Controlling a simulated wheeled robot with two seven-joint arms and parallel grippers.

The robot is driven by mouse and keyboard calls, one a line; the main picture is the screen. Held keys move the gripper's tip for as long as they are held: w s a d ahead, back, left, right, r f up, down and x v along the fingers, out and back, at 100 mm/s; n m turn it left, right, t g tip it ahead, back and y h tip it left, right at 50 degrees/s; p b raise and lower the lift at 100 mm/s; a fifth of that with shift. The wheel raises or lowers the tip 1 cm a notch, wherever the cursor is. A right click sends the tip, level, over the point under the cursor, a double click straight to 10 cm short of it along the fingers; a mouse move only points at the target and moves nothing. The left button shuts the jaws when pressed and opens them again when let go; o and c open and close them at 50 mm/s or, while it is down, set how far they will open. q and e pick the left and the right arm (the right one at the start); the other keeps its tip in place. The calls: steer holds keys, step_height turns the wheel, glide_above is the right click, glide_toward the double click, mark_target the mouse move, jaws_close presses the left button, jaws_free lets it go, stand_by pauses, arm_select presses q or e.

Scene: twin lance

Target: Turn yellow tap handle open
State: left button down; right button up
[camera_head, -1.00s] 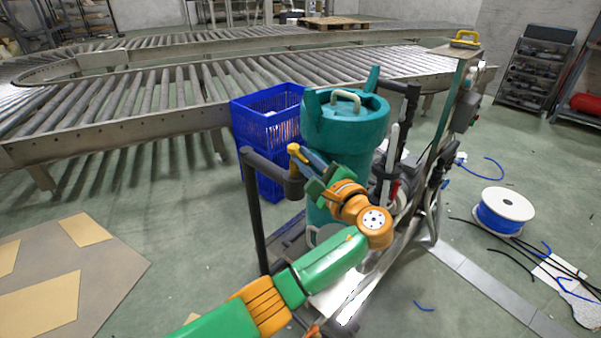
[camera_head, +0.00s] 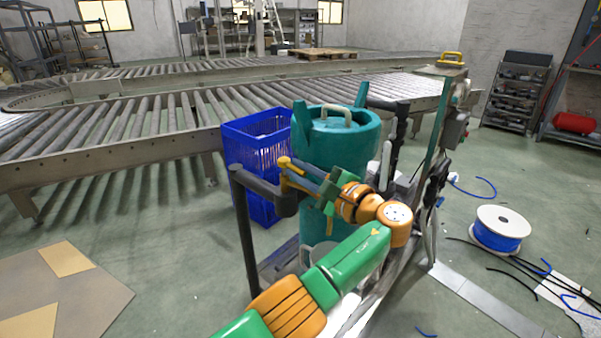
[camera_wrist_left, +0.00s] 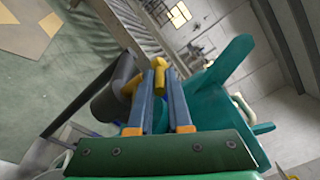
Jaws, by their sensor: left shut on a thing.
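The yellow tap handle (camera_head: 286,163) sits at the top of a dark grey pipe (camera_head: 240,215), in front of the teal tank. My left gripper (camera_head: 308,178) reaches it from the right and is shut on it. In the left wrist view the handle (camera_wrist_left: 160,66) shows between the tips of the two blue fingers (camera_wrist_left: 160,80). Another yellow part (camera_wrist_left: 131,86) shows beside the left finger, next to the pipe's grey end (camera_wrist_left: 108,92). The fingers partly hide the handle. My right gripper is not in view.
The teal tank (camera_head: 335,135) with its upright lugs stands close behind the gripper. A blue crate (camera_head: 255,150) is behind the pipe. A metal frame with hoses stands to the right. A roller conveyor (camera_head: 110,150) runs behind. A blue cable spool (camera_head: 500,230) lies on the floor at right.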

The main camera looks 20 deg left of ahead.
arm_select(q)
steer(key=shift+r, duration=0.15)
steer(key=c, duration=0.8)
jaws_free()
steer(key=shift+a, duration=0.15)
steer(key=shift+c, duration=0.2)
steer(key=b+v, duration=0.1)
steer(key=v, duration=0.6)
steer(key=shift+b, duration=0.4)
